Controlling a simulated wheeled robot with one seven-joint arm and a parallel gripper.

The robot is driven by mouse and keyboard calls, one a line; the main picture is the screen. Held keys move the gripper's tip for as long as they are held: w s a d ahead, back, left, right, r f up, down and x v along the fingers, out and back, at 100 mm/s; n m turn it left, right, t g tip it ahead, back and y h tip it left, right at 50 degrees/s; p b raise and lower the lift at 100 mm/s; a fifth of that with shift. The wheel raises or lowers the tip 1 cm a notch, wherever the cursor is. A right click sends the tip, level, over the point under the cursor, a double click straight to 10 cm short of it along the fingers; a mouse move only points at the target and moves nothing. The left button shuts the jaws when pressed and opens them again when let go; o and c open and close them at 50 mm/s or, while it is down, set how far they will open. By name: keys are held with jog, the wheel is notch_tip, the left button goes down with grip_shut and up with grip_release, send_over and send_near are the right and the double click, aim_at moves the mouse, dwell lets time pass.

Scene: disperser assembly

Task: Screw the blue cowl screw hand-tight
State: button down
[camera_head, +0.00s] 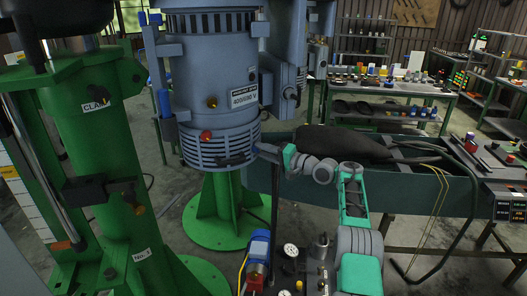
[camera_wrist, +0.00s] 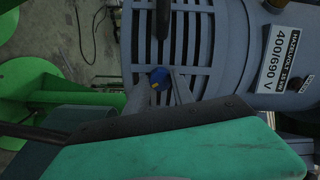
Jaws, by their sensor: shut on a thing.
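The blue cowl screw (camera_wrist: 159,75) shows in the wrist view as a small blue head against the slatted cowl (camera_wrist: 200,50) of the grey motor. My gripper (camera_wrist: 161,84) is shut on it, with its grey fingers on either side of the head. In the head view, my gripper (camera_head: 262,149) reaches in from the right to the lower right side of the grey motor (camera_head: 218,90), at the slotted cowl. The screw is mostly hidden there by the fingers. How deep its shank sits cannot be seen.
A green column (camera_head: 110,150) stands at the left, and a green pedestal (camera_head: 222,205) is below the motor. A dark bar (camera_wrist: 162,20) crosses the cowl slots close to the screw.

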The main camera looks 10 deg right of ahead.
jog(key=shift+r+m+p, duration=0.15)
jog(key=shift+m+p, duration=0.05)
jog(key=shift+m, duration=1.65)
jog(key=shift+r+m+p, duration=0.15)
jog(key=shift+m, duration=1.7)
jog(key=c, duration=1.1)
grip_release()
jog(key=shift+f, duration=0.1)
jog(key=b+v, duration=0.3)
jog(key=v, duration=0.4)
jog(key=shift+s+d, duration=0.25)
jog(key=shift+d, duration=0.05)
